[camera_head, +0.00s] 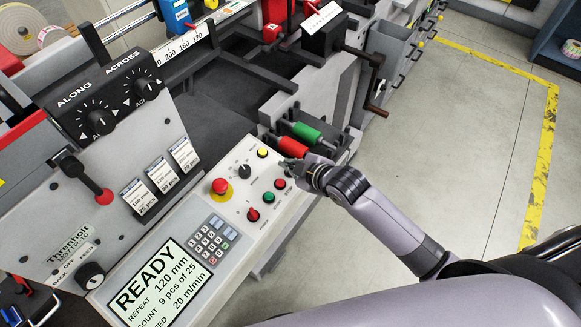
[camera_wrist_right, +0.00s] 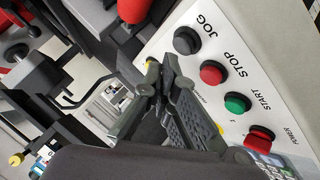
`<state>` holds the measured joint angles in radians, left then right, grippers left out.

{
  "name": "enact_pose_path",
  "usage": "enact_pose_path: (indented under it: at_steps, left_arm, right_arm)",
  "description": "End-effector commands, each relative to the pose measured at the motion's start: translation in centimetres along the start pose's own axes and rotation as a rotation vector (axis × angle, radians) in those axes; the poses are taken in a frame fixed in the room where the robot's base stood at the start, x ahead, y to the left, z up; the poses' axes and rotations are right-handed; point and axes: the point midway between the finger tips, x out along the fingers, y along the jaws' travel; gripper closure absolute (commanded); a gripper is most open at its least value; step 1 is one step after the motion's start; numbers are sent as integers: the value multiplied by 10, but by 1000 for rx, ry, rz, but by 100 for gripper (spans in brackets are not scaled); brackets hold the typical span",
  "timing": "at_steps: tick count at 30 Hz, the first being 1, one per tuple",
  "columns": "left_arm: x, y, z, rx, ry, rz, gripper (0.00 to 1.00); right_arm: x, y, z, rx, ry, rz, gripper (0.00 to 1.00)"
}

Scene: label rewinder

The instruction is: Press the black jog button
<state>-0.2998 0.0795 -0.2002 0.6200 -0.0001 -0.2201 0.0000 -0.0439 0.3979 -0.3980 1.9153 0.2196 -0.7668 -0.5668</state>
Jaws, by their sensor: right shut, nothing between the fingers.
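The black jog button (camera_wrist_right: 187,40) is a round cap beside the word JOG on the pale control panel (camera_wrist_right: 285,75), at the top of a row in the right wrist view. The red stop button (camera_wrist_right: 213,73) and green start button (camera_wrist_right: 237,102) follow below it. My right gripper (camera_wrist_right: 164,74) is shut and empty, with its tips left of and below the jog button in that view, apparently apart from it. In the head view the right gripper (camera_head: 289,164) is over the panel's upper right edge, and I cannot make out the jog button there. My left gripper is not in view.
A red emergency stop (camera_head: 221,186), black knob (camera_head: 243,171), yellow button (camera_head: 263,153) and keypad (camera_head: 209,239) share the panel. Open floor (camera_head: 460,130) lies to the right.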

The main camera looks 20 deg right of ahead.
Motion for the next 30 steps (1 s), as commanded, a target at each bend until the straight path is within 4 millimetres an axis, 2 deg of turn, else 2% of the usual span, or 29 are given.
enact_pose_path:
  at_steps: [8, 23, 30]
  left_arm:
    - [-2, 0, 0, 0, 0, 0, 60]
    - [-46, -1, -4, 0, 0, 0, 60]
    - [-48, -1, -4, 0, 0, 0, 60]
  right_arm:
    - [-1, 1, -1, 0, 0, 0, 100]
    - [-32, 24, -24, -1, 0, 1, 100]
    - [-35, 25, -25, 0, 0, 0, 100]
